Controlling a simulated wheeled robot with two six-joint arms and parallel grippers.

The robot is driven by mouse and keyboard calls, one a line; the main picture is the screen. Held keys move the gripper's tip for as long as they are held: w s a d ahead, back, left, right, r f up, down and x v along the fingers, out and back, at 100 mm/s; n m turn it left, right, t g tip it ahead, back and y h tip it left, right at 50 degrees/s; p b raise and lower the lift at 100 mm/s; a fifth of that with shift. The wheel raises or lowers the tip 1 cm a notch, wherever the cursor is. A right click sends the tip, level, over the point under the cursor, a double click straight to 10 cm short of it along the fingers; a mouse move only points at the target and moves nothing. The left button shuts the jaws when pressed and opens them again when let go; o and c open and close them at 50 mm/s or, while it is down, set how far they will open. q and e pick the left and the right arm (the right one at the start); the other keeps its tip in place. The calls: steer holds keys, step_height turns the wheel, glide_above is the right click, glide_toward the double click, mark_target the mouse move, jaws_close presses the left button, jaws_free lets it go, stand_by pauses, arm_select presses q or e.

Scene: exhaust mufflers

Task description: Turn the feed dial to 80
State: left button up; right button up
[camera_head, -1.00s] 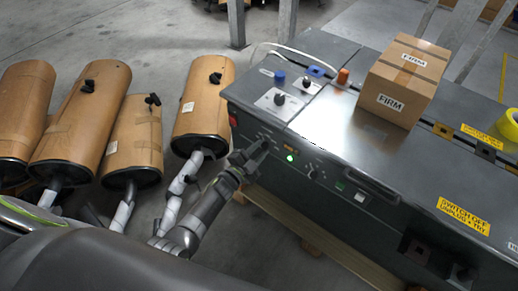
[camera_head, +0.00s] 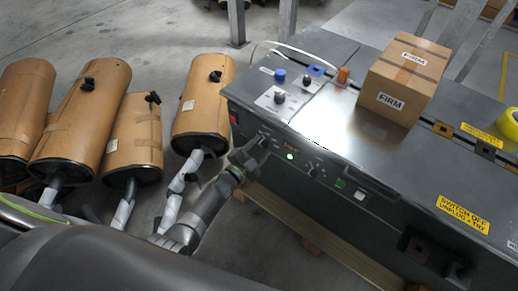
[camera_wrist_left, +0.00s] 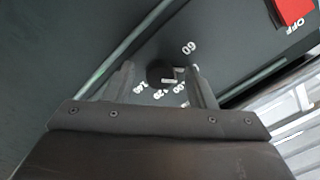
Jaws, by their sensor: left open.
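The dark round dial (camera_wrist_left: 158,73) sits on the machine's front panel in the left wrist view. A ring of white numbers lies around its right and lower sides; 60 (camera_wrist_left: 188,48) is clear, others are partly hidden or hard to read. A short white mark is on the dial's lower right edge. My left gripper (camera_wrist_left: 158,78) is open, with one finger on each side of the dial; I cannot tell whether either finger touches it. In the head view my left gripper (camera_head: 256,148) is at the panel's left part and hides the dial. My right gripper is not in view.
A red OFF part (camera_wrist_left: 292,10) is close on the panel. Another knob (camera_head: 311,172) and a green light (camera_head: 290,156) lie to the right. A cardboard box (camera_head: 404,80) stands on the machine top.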

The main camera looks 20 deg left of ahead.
arm_select(q)
steer(key=shift+s, duration=0.2)
steer(key=p+v, duration=0.2)
steer(key=v, duration=1.5)
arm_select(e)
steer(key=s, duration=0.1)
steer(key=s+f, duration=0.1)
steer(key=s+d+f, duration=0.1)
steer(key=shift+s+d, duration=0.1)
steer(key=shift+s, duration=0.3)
arm_select(q)
steer(key=shift+a, duration=0.1)
